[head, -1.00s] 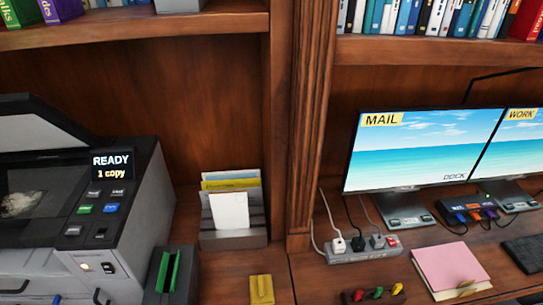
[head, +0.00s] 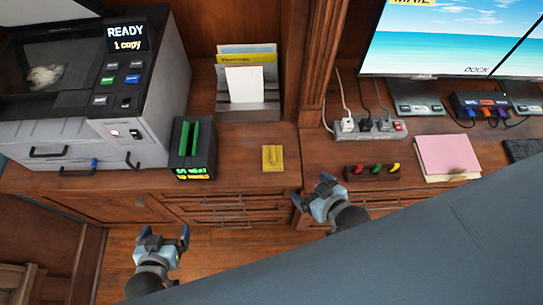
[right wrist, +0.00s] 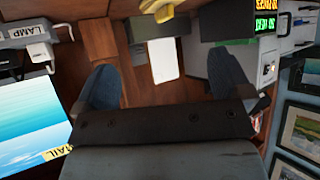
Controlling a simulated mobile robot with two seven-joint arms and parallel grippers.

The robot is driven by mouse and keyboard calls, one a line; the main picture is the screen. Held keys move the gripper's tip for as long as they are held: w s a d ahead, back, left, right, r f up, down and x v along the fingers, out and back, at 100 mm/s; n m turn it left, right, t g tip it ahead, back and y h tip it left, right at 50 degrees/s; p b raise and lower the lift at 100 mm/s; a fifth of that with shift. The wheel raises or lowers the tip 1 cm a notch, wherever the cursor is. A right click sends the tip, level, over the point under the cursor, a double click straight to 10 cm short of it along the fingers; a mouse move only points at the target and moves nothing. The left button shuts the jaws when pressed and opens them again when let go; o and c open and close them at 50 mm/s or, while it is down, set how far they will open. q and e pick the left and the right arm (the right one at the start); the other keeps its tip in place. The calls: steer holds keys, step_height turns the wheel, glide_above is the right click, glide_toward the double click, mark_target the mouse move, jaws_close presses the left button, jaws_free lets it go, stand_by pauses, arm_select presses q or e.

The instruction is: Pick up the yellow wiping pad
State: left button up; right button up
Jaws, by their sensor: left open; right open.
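The yellow wiping pad (head: 272,158) lies flat on the wooden counter, below the letter holder, with a raised strip on top. A yellow shape at the top edge of the right wrist view, partly cut off, looks like the pad (right wrist: 163,8). My right gripper (head: 312,190) is open and empty, to the right of and nearer than the pad, apart from it. Its two fingers are spread wide in the right wrist view (right wrist: 163,85). My left gripper (head: 165,236) is open and empty, low at the left in front of the drawers.
A black box with green slots (head: 192,150) stands left of the pad, beside the copier (head: 90,100). The letter holder (head: 248,102) is behind the pad. A rack with coloured handles (head: 372,172), a power strip (head: 370,130) and pink papers (head: 447,156) lie to the right.

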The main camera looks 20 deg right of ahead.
steer(key=shift+o, duration=0.3)
steer(key=shift+r, duration=0.1)
step_height(320, 180, up, 4)
steer(key=m+g+h+b, duration=0.25)
steer(key=m+g, duration=0.35)
steer(key=g, duration=0.5)
glide_above(272, 150)
steer(key=shift+h, duration=0.35)
step_height(272, 150, down, 8)
steer(key=shift+w+f+p, duration=0.1)
steer(key=shift+f+p, duration=0.05)
steer(key=shift+p, duration=0.15)
step_height(272, 150, down, 5)
steer(key=shift+d+f, duration=0.1)
